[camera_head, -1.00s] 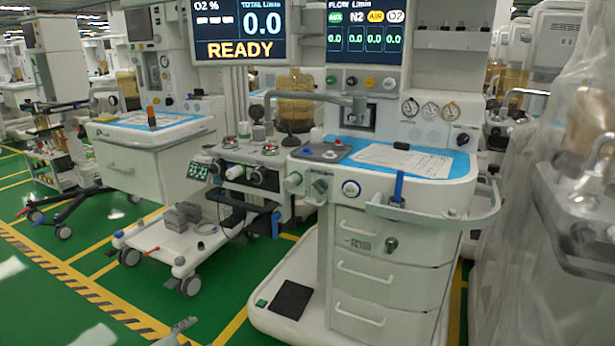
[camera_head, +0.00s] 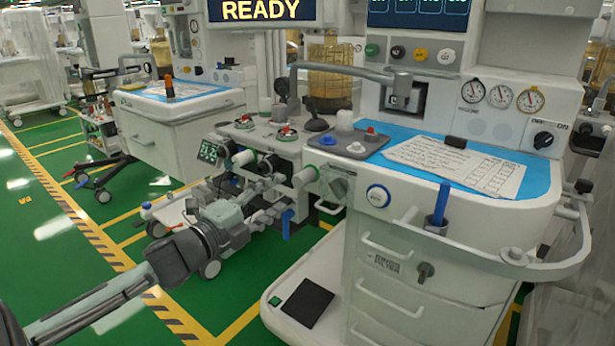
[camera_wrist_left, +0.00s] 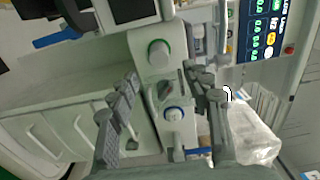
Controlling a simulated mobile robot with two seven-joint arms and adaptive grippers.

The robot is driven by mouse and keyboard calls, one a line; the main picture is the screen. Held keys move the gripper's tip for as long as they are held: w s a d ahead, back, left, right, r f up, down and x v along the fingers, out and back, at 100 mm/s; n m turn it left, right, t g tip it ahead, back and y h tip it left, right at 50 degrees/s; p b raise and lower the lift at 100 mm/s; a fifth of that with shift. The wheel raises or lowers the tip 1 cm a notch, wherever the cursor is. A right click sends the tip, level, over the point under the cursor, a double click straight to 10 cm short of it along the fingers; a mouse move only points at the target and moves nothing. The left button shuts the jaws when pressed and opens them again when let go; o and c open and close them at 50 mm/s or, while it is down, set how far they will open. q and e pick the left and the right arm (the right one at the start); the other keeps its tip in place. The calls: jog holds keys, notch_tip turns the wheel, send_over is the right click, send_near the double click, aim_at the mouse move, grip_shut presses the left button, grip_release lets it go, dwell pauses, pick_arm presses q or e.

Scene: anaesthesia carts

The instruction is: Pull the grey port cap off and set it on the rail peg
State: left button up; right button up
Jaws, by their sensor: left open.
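My left gripper (camera_head: 268,198) is open and empty, just left of the near cart's front corner. In the left wrist view its fingers (camera_wrist_left: 160,98) stand wide apart, with the ports beyond and between them. A green-ringed port (camera_head: 304,177) with a pale grey round face shows there too (camera_wrist_left: 159,52). A grey knob-like piece (camera_head: 338,186) sits right of it, and a blue-ringed port (camera_head: 378,196) (camera_wrist_left: 174,114) further right. I cannot tell surely which grey part is the cap. A blue upright peg (camera_head: 440,204) stands on the cart's front rail (camera_head: 480,262). My right gripper is out of view.
The cart top holds a paper sheet (camera_head: 455,165) and a grey tray (camera_head: 350,143) with small parts. Drawers with handles (camera_head: 390,295) lie below the rail. A second cart (camera_head: 175,120) stands at the back left.

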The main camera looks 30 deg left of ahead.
aim_at(297, 182)
pick_arm(q)
jog(key=w+b, duration=0.1)
jog(key=w, duration=0.1)
jog(key=shift+w+f+b, duration=0.15)
jog(key=shift+w+b, duration=0.15)
jog(key=w, duration=0.3)
jog(key=shift+d+r+b, duration=0.15)
jog(key=shift+r+b, duration=0.05)
jog(key=shift+b, duration=0.15)
jog(key=shift+w+d, duration=0.1)
jog(key=shift+w, duration=0.95)
jog(key=shift+w+f, duration=0.1)
jog(key=shift+w, duration=0.6)
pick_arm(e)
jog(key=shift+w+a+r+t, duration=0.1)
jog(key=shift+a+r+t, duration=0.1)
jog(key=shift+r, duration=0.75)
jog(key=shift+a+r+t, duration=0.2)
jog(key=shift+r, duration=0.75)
pick_arm(q)
jog(key=shift+d+p, duration=0.1)
jog(key=shift+p, duration=0.7)
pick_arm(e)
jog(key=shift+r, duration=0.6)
